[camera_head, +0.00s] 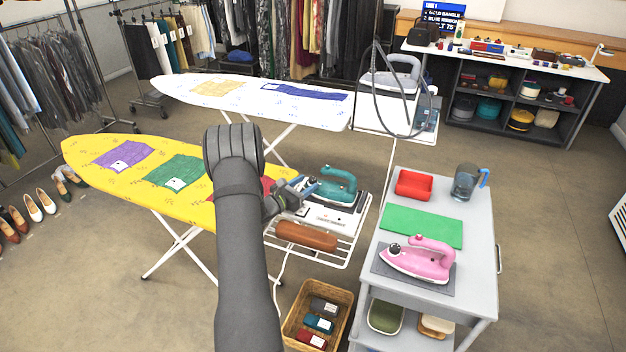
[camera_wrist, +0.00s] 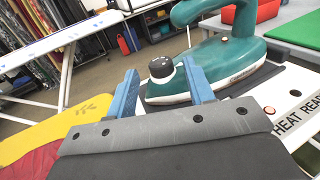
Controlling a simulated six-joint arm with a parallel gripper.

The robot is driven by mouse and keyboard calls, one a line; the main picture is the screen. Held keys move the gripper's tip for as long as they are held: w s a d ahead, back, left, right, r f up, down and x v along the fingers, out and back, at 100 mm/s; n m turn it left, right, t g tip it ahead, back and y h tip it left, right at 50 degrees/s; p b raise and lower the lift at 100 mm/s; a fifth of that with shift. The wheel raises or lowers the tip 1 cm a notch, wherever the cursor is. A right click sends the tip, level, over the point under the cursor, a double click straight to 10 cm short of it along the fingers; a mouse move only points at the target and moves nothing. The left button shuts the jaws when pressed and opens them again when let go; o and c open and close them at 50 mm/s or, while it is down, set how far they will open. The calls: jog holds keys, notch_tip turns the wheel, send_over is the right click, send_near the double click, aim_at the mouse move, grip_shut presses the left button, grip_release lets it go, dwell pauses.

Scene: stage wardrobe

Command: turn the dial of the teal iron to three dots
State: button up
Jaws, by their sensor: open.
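The teal iron (camera_head: 341,188) sits on the wire rack at the right end of the yellow ironing board. In the wrist view the iron (camera_wrist: 228,62) fills the upper right, and its black dial (camera_wrist: 161,68) stands at its near end. My gripper (camera_head: 304,186) is at the left end of the iron. In the wrist view its two blue fingers are open (camera_wrist: 160,76), one on each side of the dial as seen from here. I cannot tell whether they touch it. No dots or pointer mark on the dial can be made out.
A white panel marked "HEAT REA…" (camera_wrist: 291,112) lies beside the iron. A brown roll (camera_head: 307,236) lies at the rack's front. A grey cart (camera_head: 470,275) to the right bears a pink iron (camera_head: 418,261), a green mat and a red tray. A basket (camera_head: 290,325) stands below.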

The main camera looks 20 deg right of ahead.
aim_at(313, 178)
jog(key=shift+x, duration=2.05)
jog(key=c, duration=1)
jog(key=shift+m+g, duration=0.4)
jog(key=shift+g, duration=0.2)
jog(key=m+g+h, duration=0.1)
jog(key=m+g, duration=0.1)
jog(key=g, duration=0.1)
jog(key=m+g, duration=0.3)
jog(key=g, duration=0.2)
jog(key=shift+m+g+y, duration=0.45)
jog(key=shift+m+g, duration=0.65)
jog(key=shift+g, duration=0.45)
jog(key=shift+m+g+y, duration=0.45)
jog(key=shift+m+g, duration=0.65)
jog(key=shift+g, duration=0.45)
jog(key=shift+m+g+y, duration=0.9)
jog(key=shift+m+g, duration=0.3)
jog(key=shift+g, duration=0.3)
